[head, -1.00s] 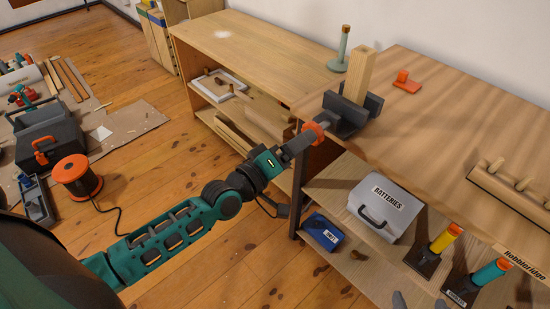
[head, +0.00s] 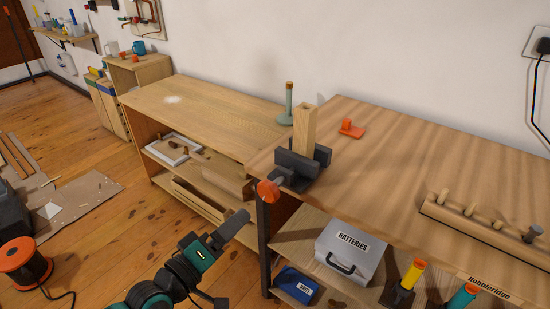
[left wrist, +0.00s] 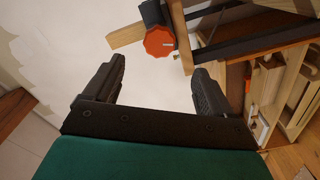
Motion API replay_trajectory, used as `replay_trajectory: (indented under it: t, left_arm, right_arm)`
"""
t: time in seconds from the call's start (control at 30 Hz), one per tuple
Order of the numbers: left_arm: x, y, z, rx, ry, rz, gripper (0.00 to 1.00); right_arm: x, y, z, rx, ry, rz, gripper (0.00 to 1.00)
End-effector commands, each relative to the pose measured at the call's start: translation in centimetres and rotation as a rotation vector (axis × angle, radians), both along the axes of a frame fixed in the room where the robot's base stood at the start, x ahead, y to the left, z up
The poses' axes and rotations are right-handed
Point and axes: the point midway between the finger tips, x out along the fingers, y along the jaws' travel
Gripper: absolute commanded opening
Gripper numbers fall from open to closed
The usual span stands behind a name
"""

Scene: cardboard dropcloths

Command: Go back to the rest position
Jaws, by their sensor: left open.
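My left gripper (head: 240,218) is in front of the bench's left corner, below and apart from a dark vise (head: 298,165) with an orange knob (head: 267,192). A square wooden post (head: 305,128) stands upright at the vise. In the left wrist view my left gripper (left wrist: 159,66) is open, with nothing between its fingers; the orange knob (left wrist: 160,42) and the post (left wrist: 127,36) show beyond it. My right gripper is not in view.
The bench (head: 400,150) carries an orange piece (head: 351,129) and a pegged wooden strip (head: 480,222). A batteries case (head: 350,250) and a blue box (head: 296,286) sit on the shelf below. A lower wooden shelf unit (head: 215,105) stands left. Open floor (head: 110,240) lies left of my arm.

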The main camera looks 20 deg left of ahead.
Motion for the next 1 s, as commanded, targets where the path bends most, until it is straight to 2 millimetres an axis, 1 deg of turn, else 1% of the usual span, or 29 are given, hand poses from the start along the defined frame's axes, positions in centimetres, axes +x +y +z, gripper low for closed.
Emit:
replay_trajectory:
  t: [0.07, 0.17, 0.27, 0.33, 0.4, 0.5, 0.6, 0.73, 1.0]
  left_arm:
    - [-0.1, -0.1, -0.1, 0.010, 0.002, 0.000, 0.84]
    - [-0.9, -0.7, -0.7, 0.105, 0.016, -0.005, 0.84]
    - [-2.6, -1.9, -2.4, 0.315, 0.048, -0.022, 0.84]
    - [-4.2, -2.5, -3.9, 0.502, 0.080, -0.043, 0.84]
    - [-5.9, -2.9, -5.5, 0.685, 0.119, -0.074, 0.84]
    - [-8.1, -3.0, -7.4, 0.909, 0.173, -0.123, 0.84]
    - [-9.8, -2.9, -8.7, 1.064, 0.215, -0.168, 0.84]
    - [-10.7, -2.7, -9.5, 1.154, 0.237, -0.197, 0.84]
    - [-10.7, -2.6, -9.7, 1.161, 0.238, -0.199, 0.84]
  right_arm:
    - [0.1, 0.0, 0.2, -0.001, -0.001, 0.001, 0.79]
    - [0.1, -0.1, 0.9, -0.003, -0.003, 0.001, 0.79]
    - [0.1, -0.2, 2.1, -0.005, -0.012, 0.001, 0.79]
    - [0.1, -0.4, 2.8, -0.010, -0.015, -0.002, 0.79]
    - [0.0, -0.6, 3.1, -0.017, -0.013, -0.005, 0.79]
    - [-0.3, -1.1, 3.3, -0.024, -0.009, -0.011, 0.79]
    - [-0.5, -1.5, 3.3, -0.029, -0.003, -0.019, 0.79]
    - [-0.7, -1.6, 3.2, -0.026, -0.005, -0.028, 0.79]
    - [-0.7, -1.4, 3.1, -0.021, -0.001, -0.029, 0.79]
